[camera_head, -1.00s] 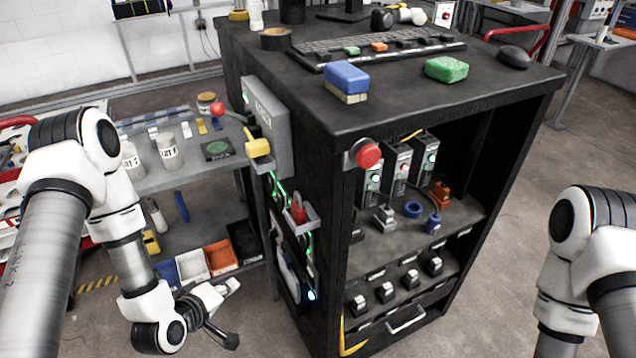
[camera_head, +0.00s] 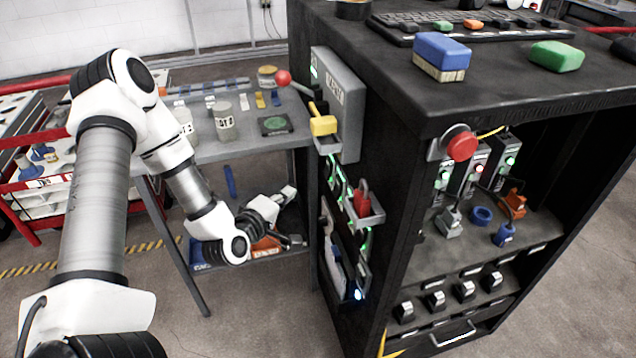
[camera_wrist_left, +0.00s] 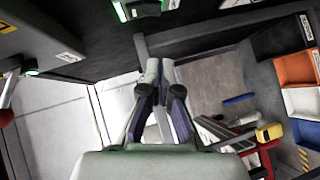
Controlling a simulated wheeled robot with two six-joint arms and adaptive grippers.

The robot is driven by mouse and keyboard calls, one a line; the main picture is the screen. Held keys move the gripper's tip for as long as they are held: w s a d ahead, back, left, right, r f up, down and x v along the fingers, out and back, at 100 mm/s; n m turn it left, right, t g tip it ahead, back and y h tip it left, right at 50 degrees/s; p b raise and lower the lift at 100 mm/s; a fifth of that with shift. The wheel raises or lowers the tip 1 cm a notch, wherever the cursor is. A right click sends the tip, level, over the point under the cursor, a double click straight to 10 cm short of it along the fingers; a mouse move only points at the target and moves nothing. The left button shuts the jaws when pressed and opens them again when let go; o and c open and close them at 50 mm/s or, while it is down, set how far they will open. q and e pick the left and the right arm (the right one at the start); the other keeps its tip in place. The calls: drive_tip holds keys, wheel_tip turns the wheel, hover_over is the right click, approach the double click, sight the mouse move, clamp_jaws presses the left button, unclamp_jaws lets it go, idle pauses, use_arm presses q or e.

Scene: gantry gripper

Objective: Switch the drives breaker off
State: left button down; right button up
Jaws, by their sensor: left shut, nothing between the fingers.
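A grey box (camera_head: 343,100) is mounted on the side of the black cabinet. A lever with a red ball knob (camera_head: 283,77) and a yellow block (camera_head: 322,125) are at its front. The box lettering is not readable, so I cannot tell whether it is the drives breaker. A red knob also shows at the left edge of the left wrist view (camera_wrist_left: 6,117). My left gripper (camera_head: 287,193) is below and left of the box, apart from it, in front of the lower shelf. In the left wrist view its fingers (camera_wrist_left: 160,72) are together and empty. My right gripper is out of view.
The black cabinet (camera_head: 400,150) has a red mushroom button (camera_head: 461,145) on its front corner. A red padlock-like item (camera_head: 361,196) sits in a small side holder. A grey shelf table (camera_head: 250,144) with jars stands behind my left arm. Floor at the lower middle is clear.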

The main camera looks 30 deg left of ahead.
use_arm(q)
approach(326, 177)
drive_tip(key=w+a, duration=0.3)
drive_tip(key=a, duration=0.1)
drive_tip(key=shift+w+d+f+b, duration=0.1)
drive_tip(key=shift+w+d+f, duration=0.2)
drive_tip(key=shift+w+d, duration=0.25)
drive_tip(key=shift+w+d+f+b, duration=0.1)
drive_tip(key=shift+w+d+f, duration=0.2)
drive_tip(key=shift+w, duration=0.3)
drive_tip(key=shift+w+d+f+b, duration=0.1)
drive_tip(key=shift+w+d+f, duration=0.2)
drive_tip(key=shift+w+d, duration=0.25)
drive_tip(key=shift+a, duration=0.1)
drive_tip(key=shift+w+f+n+t+b, duration=0.2)
drive_tip(key=shift+w+n+t+b, duration=0.15)
drive_tip(key=shift+b, duration=0.8)
drive_tip(key=shift+s, duration=0.1)
